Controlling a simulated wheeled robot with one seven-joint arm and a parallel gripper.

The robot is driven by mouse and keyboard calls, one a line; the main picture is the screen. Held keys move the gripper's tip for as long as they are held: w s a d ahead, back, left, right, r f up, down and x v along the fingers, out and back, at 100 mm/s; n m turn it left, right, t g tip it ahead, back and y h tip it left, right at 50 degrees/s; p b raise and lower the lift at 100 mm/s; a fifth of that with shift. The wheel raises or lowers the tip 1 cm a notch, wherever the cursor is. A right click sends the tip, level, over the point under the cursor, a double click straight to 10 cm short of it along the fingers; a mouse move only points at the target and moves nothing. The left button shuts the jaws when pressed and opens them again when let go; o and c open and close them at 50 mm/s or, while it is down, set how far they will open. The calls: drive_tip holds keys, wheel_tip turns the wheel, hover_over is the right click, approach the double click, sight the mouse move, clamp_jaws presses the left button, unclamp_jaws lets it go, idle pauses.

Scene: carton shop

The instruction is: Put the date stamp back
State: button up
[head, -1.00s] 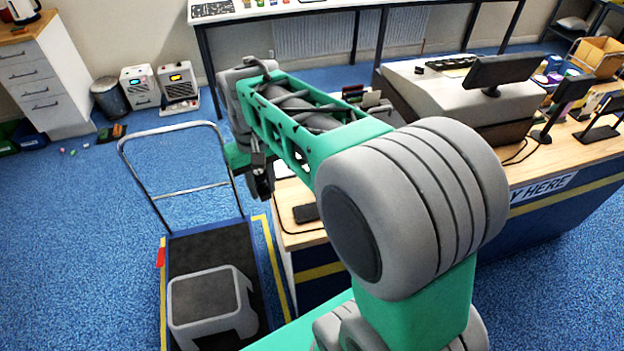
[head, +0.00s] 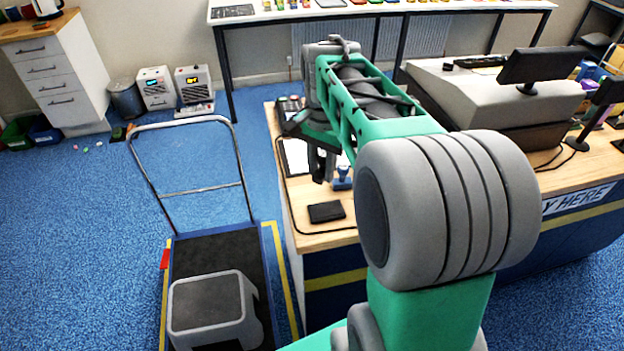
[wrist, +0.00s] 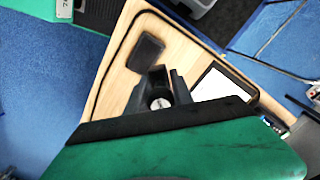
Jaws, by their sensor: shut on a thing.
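My gripper (head: 320,172) hangs over the desk's left end, with its dark fingers pointing down. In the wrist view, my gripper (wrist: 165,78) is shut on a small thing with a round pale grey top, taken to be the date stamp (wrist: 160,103). The fingers hide most of it, and its lower end cannot be made out. A blue stamp (head: 342,178) shows on the desk just right of my fingers in the head view. A dark flat pad (head: 326,212) lies closer to the near edge, also in the wrist view (wrist: 145,52).
A white sheet (head: 297,157) on a dark board lies beside my gripper. A cable runs along the wooden desk's (head: 300,240) left edge. The till (head: 490,95) and screens stand to the right. A trolley (head: 215,250) with a grey step stands left of the desk.

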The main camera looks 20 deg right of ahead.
hover_over(313, 192)
wheel_tip(313, 192, down, 5)
drive_tip(key=shift+w+f+p, duration=0.1)
drive_tip(key=shift+p, duration=0.25)
drive_tip(key=shift+f, duration=1.7)
drive_tip(key=o, duration=1.1)
drive_tip(key=shift+c, duration=0.2)
wheel_tip(313, 192, up, 12)
drive_tip(key=s+a+f+n+t, duration=0.1)
drive_tip(key=s+a+f+n, duration=0.2)
drive_tip(key=s+a+n, duration=0.2)
drive_tip(key=s+a+f+n+t, duration=0.2)
drive_tip(key=s+a+f+n, duration=0.2)
drive_tip(key=s, duration=0.5)
drive_tip(key=a+n, duration=0.1)
drive_tip(key=n, duration=0.1)
drive_tip(key=shift+n+b, duration=0.3)
drive_tip(key=shift+a, duration=0.1)
